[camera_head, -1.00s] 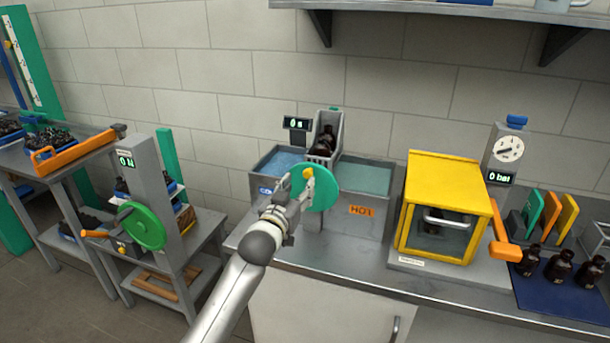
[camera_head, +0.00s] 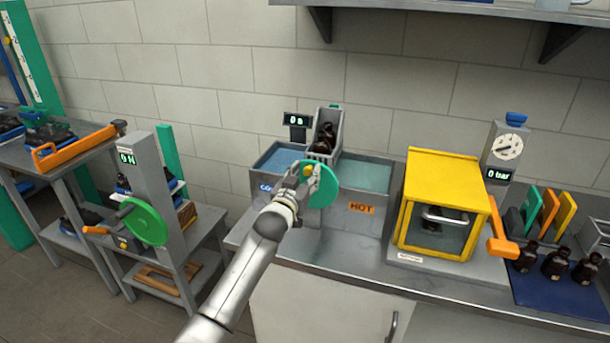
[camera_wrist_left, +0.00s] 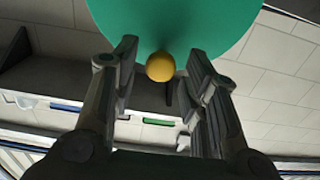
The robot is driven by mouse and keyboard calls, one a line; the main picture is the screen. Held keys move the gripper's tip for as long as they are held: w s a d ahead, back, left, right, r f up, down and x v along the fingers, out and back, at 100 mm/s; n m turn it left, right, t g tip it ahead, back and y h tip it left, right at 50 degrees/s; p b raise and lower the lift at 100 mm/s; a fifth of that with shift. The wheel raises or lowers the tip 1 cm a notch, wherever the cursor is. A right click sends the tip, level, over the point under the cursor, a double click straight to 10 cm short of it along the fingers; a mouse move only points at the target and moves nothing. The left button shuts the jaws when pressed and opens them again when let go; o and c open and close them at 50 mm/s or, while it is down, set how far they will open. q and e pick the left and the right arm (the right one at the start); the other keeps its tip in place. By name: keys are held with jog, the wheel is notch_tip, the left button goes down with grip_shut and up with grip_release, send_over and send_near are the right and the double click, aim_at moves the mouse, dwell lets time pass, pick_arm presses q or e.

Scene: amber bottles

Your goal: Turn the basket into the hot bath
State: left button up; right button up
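The basket (camera_head: 326,134), grey and holding dark bottles, stands raised and tilted between two baths. The cold bath (camera_head: 278,160) with blue water is to its left and the hot bath (camera_head: 366,176) with green water and an orange HOT label is to its right. A green disc (camera_head: 324,186) with a yellow knob (camera_head: 307,170) is in front. My left gripper (camera_head: 298,176) is at the knob. In the left wrist view the yellow knob (camera_wrist_left: 160,66) lies between the open fingers (camera_wrist_left: 150,88), with gaps on both sides. My right gripper is out of view.
A yellow cabinet (camera_head: 446,172) with an orange lever stands right of the hot bath. Brown bottles (camera_head: 558,264) stand on a blue mat at the right. A display (camera_head: 296,120) reading 0 s is behind the baths. A green wheel (camera_head: 143,222) is on the left stand.

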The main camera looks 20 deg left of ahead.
aim_at(333, 194)
pick_arm(q)
grip_shut()
jog(key=shift+d+m, duration=0.2)
jog(key=shift+m, duration=0.1)
jog(key=shift+s+d+f+m+b, duration=0.1)
jog(key=shift+d+f+m+b, duration=0.3)
jog(key=shift+d+m, duration=0.65)
jog(key=shift+w+d+f+m+b, duration=0.1)
jog(key=shift+d+f+m+b, duration=0.3)
jog(key=shift+m, duration=1.3)
jog(key=shift+s+d+f+m+b, duration=0.1)
jog(key=shift+d+f+m+b, duration=0.25)
jog(key=shift+d+m, duration=0.75)
jog(key=shift+d+f+m+b, duration=0.25)
jog(key=shift+f+m+b, duration=0.35)
jog(key=shift+m, duration=0.9)
jog(key=shift+d+f+m+b, duration=0.25)
jog(key=shift+f+m, duration=0.5)
jog(key=shift+m, duration=0.7)
jog(key=shift+s+d+f+m+b, duration=0.1)
jog(key=shift+f+m+b, duration=0.15)
jog(key=shift+f+m, duration=0.35)
jog(key=shift+d+f+m+b, duration=0.1)
jog(key=shift+f+m+b, duration=0.15)
jog(key=shift+m, duration=0.55)
jog(key=shift+f+m, duration=0.6)
jog(key=shift+m, duration=0.4)
jog(key=shift+f, duration=0.1)
